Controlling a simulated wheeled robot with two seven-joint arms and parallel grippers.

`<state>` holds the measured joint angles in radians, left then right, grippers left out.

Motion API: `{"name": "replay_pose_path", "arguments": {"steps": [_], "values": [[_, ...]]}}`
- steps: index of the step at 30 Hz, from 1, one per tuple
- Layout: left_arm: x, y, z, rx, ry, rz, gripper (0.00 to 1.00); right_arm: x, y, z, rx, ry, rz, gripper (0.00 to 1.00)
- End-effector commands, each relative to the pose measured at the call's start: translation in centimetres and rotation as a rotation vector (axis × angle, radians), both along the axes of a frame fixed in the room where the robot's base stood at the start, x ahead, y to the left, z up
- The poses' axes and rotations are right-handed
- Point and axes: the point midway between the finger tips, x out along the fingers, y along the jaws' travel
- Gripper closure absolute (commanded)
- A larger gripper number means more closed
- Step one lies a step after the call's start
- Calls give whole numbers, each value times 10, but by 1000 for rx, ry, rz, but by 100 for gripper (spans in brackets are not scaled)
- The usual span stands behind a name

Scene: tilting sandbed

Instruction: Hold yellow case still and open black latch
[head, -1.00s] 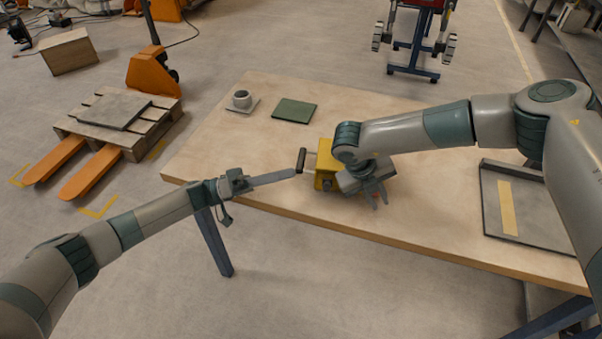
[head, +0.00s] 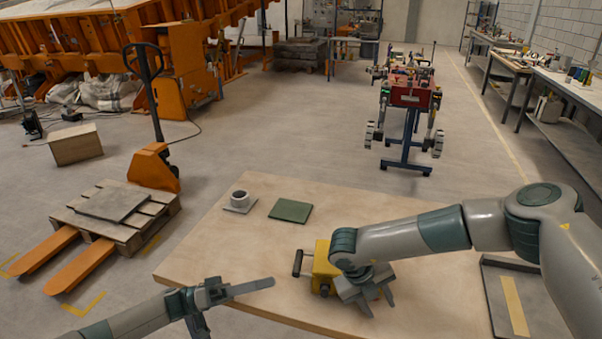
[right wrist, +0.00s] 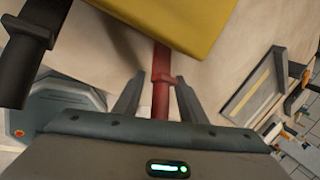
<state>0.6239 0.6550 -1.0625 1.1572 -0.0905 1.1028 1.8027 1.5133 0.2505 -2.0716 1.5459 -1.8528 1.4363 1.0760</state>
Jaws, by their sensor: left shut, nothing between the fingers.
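A small yellow case (head: 321,262) stands on the table. A black bar (head: 297,263) sticks out at its left side; I cannot tell whether it is a handle or the latch. My left gripper (head: 262,285) is shut and empty, left of the black bar and apart from it. My right gripper (head: 378,303) is at the case's right front, fingers pointing down and spread. In the right wrist view the fingers stand apart on either side of a thin red bar (right wrist: 162,80), with the yellow case (right wrist: 180,15) above and a black bar (right wrist: 22,55) at left.
The wooden table (head: 200,265) also holds a cup on a saucer (head: 240,201), a green pad (head: 290,210) and a grey tray (head: 500,290) at right. Table room is free behind the case. A pallet jack (head: 150,170) stands on the floor at left.

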Motion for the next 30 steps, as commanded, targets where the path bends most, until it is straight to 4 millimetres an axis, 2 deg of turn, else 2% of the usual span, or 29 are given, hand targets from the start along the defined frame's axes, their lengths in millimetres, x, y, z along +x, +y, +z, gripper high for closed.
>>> {"name": "replay_pose_path", "arguments": {"steps": [8, 14, 30], "values": [[0, 0, 0, 0, 0, 0, 100, 1, 1, 2, 1, -2, 0, 62], [0, 0, 0, 0, 0, 0, 100, -2, 7, 15, 1, -2, 1, 62], [0, 0, 0, 0, 0, 0, 100, -12, 42, 93, 1, -3, 1, 62]]}}
